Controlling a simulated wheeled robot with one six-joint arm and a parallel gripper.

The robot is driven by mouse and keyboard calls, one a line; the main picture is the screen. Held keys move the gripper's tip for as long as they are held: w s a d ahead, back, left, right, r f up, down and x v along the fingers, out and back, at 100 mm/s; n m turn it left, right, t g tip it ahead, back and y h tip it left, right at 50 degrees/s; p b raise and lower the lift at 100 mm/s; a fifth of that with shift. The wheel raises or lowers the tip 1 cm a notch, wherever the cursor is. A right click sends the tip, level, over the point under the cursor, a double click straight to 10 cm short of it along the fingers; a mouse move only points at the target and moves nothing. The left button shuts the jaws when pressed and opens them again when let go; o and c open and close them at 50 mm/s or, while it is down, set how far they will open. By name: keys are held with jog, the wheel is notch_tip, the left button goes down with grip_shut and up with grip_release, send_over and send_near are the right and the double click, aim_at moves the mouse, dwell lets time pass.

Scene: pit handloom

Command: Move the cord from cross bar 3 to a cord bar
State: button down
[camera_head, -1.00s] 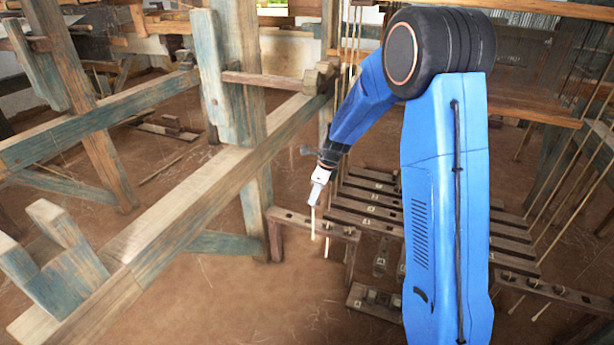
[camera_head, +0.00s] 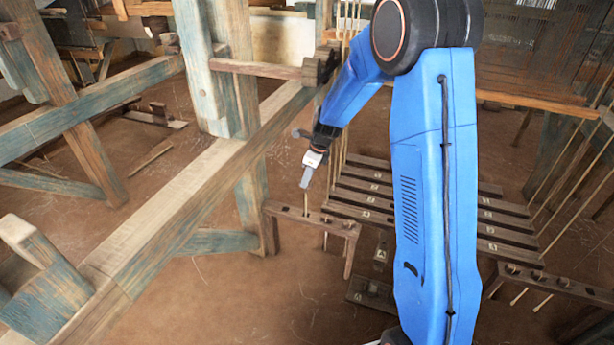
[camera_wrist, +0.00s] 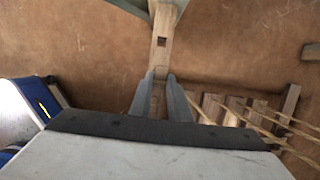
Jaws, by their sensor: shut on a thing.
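My gripper (camera_head: 306,184) is shut on a thin, pale cord (camera_head: 305,204) that hangs straight down from the fingertips. The cord's lower end shows against a low wooden bar on legs (camera_head: 341,228), which looks like a cord bar; whether it is in a hole or in front of the bar I cannot tell. In the wrist view, the two grey fingers (camera_wrist: 159,88) point over a bar with a square hole (camera_wrist: 162,42); the held cord is hardly visible there. Dark labelled planks (camera_head: 365,187) lie right of the bar; I cannot tell which is cross bar 3.
A second low bar (camera_head: 560,287) with pale cord ends below stands at the right. A long sloping loom beam (camera_head: 185,200) and a thick post (camera_head: 225,80) stand left of my gripper. Several upright cords rise behind it.

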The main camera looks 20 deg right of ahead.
notch_tip(320, 180, down, 15)
dwell(2.2)
dwell(0.5)
jog(key=c, duration=1.6)
grip_release()
jog(key=v, duration=1.7)
jog(key=shift+r, duration=0.2)
